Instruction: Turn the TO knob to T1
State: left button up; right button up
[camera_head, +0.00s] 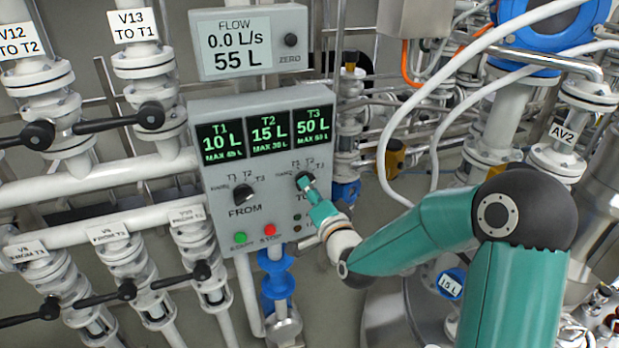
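The TO knob (304,179) is a small black dial at the lower right of the grey control panel (260,102), with T1, T2 and T3 marks around its top. My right gripper (309,184) is at the knob, with its teal fingers over its lower right side. The fingers cover part of the knob and of the TO label, so I cannot tell the pointer's setting or whether the fingers are closed on it. The FROM knob (243,193) sits to the left. My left gripper is not in view.
The panel screens read T1 10 L, T2 15 L and T3 50 L. A flow display (248,42) above reads 0.0 L/s and 55 L. A green button (240,238) and a red button (269,230) sit below the knobs. Valves with black levers (150,115) stand at left.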

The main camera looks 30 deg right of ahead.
jog(key=shift+x, duration=1)
grip_shut()
jog(key=shift+f+n+b, duration=0.15)
jog(key=shift+n+b, duration=6.4)
jog(key=shift+n, duration=1.45)
